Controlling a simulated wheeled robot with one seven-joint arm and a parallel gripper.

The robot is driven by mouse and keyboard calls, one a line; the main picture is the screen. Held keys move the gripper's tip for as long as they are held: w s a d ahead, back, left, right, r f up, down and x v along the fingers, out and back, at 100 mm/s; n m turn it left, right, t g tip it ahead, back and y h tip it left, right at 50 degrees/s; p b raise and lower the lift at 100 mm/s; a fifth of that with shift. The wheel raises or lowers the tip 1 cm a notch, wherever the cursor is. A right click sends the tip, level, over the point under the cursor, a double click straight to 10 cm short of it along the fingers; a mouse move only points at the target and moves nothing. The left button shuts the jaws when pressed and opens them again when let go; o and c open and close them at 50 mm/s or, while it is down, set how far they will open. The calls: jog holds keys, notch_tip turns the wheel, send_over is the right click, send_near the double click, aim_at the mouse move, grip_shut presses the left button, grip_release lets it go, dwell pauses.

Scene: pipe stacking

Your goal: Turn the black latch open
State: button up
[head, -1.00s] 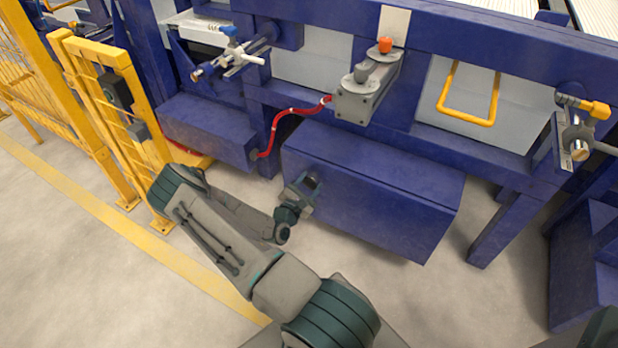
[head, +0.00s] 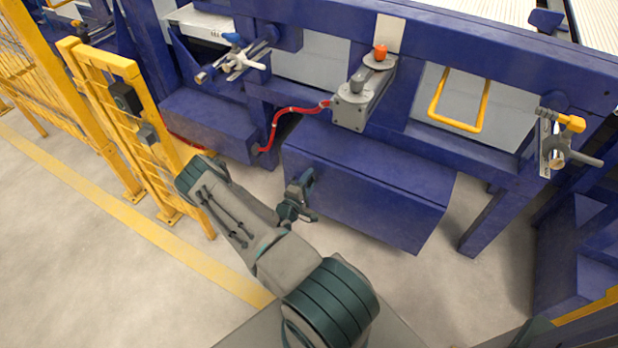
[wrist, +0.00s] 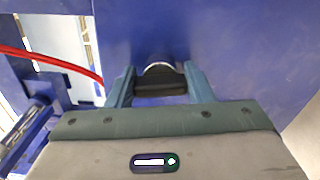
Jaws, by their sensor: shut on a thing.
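The black latch (wrist: 160,88) is on the front face of the blue box (wrist: 240,45) in the wrist view. It sits between the two fingers of my gripper (wrist: 159,92), with a silvery rounded edge just above it. My gripper is shut on the latch, one finger on each side. In the head view my gripper (head: 304,186) is at the upper left of the blue box's front (head: 365,205). There the latch is hidden by my gripper and wrist.
A red hose (head: 282,118) runs between a smaller blue box (head: 207,127) and a grey unit with an orange knob (head: 380,52). A yellow handle (head: 458,124) and a valve (head: 562,140) are to the right. A yellow fence (head: 120,120) stands left. The floor at left is clear.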

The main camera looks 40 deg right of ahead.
jog(key=shift+m+p, duration=0.5)
jog(key=shift+m, duration=0.5)
jog(key=shift+c, duration=0.2)
jog(key=shift+o, duration=0.2)
jog(key=shift+f, duration=0.1)
jog(key=o, duration=1)
jog(key=shift+c, duration=0.2)
jog(key=shift+a, duration=0.1)
jog(key=p+v, duration=0.2)
jog(key=v, duration=1.1)
jog(key=shift+s+a, duration=0.2)
jog(key=shift+a, duration=0.1)
